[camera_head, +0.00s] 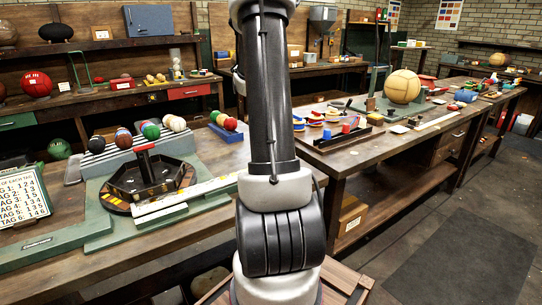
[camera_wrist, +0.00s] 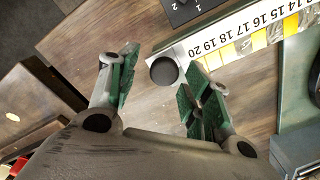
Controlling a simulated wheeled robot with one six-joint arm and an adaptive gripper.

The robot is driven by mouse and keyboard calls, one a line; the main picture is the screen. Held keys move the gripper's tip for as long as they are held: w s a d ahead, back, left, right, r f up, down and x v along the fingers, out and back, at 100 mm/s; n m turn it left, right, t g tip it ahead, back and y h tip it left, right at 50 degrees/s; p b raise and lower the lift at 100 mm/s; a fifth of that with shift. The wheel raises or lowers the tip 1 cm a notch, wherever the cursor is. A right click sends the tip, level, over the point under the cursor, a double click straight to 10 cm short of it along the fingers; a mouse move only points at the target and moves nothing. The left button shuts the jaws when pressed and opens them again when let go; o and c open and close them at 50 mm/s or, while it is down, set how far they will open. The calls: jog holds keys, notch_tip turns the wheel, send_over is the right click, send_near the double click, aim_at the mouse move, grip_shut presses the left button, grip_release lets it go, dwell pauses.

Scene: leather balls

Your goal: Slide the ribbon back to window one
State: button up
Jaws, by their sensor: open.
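In the wrist view a pale strip (camera_wrist: 262,22) printed with numbers up to 20 runs from the upper right towards the middle, with yellow and white patches along its edge. A dark round knob (camera_wrist: 163,70) sits at its near end. My gripper (camera_wrist: 158,88) is open, with one green-padded finger on each side of the knob; I cannot tell if either touches it. Part of a black plate (camera_wrist: 190,8) with a white 2 shows at the top. In the head view a pale strip (camera_head: 185,199) lies before the dark hexagonal tray (camera_head: 140,184); my gripper is hidden there.
A numbered board (camera_head: 22,197) stands at the left of the bench. Several coloured balls (camera_head: 150,130) rest on a rack behind the tray. A second bench (camera_head: 360,160) with a large tan ball (camera_head: 402,86) stands at the right.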

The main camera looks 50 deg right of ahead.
notch_tip(320, 180, up, 12)
dwell(0.4)
jog(key=shift+f, duration=0.1)
dwell(0.4)
jog(key=s+a+r+n+t, duration=0.1)
jog(key=s+a+n, duration=0.2)
jog(key=a, duration=0.6)
jog(key=s+a+r+n+t, duration=0.2)
jog(key=a+n, duration=0.3)
jog(key=a, duration=0.4)
jog(key=s+a+r+n+t, duration=0.1)
jog(key=s+a+n, duration=0.3)
jog(key=a, duration=0.4)
jog(key=shift+s+a+r, duration=0.4)
jog(key=shift+s+r, duration=0.2)
jog(key=shift+r, duration=0.1)
